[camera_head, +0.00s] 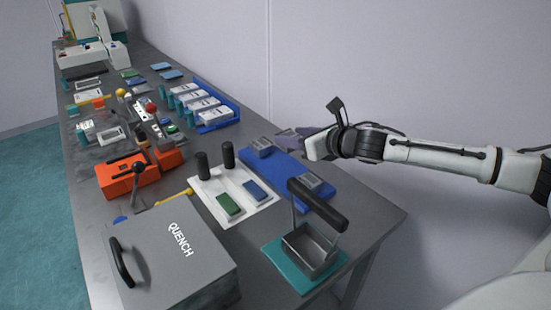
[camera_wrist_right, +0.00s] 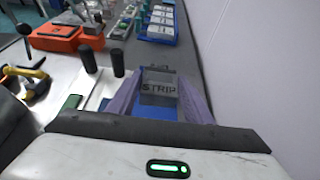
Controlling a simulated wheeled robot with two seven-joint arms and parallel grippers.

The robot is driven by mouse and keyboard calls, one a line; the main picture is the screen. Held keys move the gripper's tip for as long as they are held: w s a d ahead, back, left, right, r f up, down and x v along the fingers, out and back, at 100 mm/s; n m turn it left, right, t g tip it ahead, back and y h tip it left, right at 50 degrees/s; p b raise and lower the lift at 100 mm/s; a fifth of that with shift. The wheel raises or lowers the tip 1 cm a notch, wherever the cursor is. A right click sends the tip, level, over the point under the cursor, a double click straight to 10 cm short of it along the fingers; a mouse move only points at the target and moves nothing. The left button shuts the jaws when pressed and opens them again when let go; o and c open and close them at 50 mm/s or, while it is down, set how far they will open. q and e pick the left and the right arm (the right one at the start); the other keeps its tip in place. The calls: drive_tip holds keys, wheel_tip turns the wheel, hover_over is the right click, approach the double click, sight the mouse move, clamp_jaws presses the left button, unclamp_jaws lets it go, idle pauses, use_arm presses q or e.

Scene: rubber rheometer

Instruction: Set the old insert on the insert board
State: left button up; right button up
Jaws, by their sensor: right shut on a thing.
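My right gripper (camera_head: 290,137) comes in from the right, low by the far right end of a long blue board (camera_head: 288,171). In the right wrist view its purple fingers (camera_wrist_right: 159,92) stand on both sides of a grey block marked STRIP (camera_wrist_right: 159,87), and the gripper is shut on it. The blue board (camera_wrist_right: 145,110) shows below and between the fingers. In the head view the fingers mostly hide what is between them. Grey blocks (camera_head: 261,147) (camera_head: 314,184) sit on the blue board. I cannot tell whether the held block touches the board.
A white board (camera_head: 243,214) with dark posts and green and blue pieces lies left of the blue board. A black-handled metal tub (camera_head: 309,250) and the QUENCH box (camera_head: 172,252) stand in front. A blue tray (camera_head: 221,123) lies farther back. The wall is close on the right.

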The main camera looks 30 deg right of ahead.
drive_tip(key=f, duration=0.4)
drive_tip(key=shift+s+f, duration=0.2)
drive_tip(key=shift+s, duration=0.15)
drive_tip(key=shift+w+f, duration=0.1)
drive_tip(key=shift+f, duration=2.2)
drive_tip(key=o, duration=1.3)
drive_tip(key=shift+f, duration=0.1)
